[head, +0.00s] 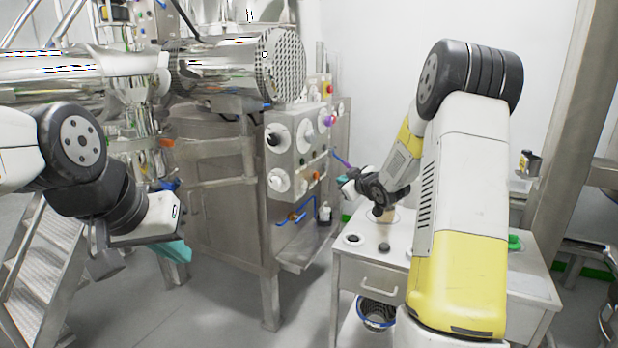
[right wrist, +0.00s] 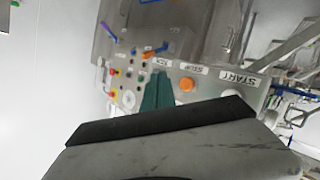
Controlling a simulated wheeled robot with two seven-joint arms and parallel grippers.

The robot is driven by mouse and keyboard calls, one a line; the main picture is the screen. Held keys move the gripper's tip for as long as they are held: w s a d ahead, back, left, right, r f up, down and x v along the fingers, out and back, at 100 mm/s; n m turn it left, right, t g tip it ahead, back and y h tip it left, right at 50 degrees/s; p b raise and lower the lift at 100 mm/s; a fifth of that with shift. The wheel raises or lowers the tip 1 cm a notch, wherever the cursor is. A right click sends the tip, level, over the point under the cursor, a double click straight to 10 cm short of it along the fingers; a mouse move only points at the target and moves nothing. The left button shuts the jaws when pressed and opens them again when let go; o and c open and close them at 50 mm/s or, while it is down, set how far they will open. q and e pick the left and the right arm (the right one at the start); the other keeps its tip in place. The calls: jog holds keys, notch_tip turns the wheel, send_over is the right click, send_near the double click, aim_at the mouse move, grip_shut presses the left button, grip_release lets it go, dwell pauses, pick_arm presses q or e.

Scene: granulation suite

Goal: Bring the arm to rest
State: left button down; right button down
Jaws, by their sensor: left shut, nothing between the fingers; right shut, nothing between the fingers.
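My right arm, white, yellow and black, reaches from the right side of the head view toward the machine's control panel (head: 296,150). Its gripper (head: 347,187) is small there, in front of the panel's right side and above a small table. In the right wrist view the teal fingers of the right gripper (right wrist: 157,92) are together and empty, pointing at the panel (right wrist: 205,88). Whether they touch it is unclear. My left arm is folded at the left of the head view. Its gripper (head: 175,250) hangs low with teal fingers closed, holding nothing.
A steel machine with a perforated drum end (head: 283,62) stands behind the panel. A white table (head: 345,272) with small items is below my right arm. Metal steps (head: 45,265) stand at left, and a steel post (head: 578,110) at right. Grey floor between is open.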

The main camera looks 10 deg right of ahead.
jog(key=s+a+r+m+g+h, duration=0.1)
jog(key=s+r+m+g+h, duration=0.15)
jog(key=s+r, duration=0.45)
jog(key=s+a+r+m+g+h, duration=0.1)
jog(key=s+r+m, duration=0.2)
jog(key=s, duration=0.8)
jog(key=s+a+f+m+g+y, duration=0.1)
jog(key=s+a+g, duration=0.1)
jog(key=s, duration=1)
jog(key=s+a+f+m+g+y, duration=0.1)
jog(key=s+a, duration=0.4)
jog(key=s, duration=0.7)
jog(key=shift+s+g, duration=0.15)
jog(key=shift+g, duration=0.6)
jog(key=shift+a+y, duration=0.1)
jog(key=shift+y, duration=0.15)
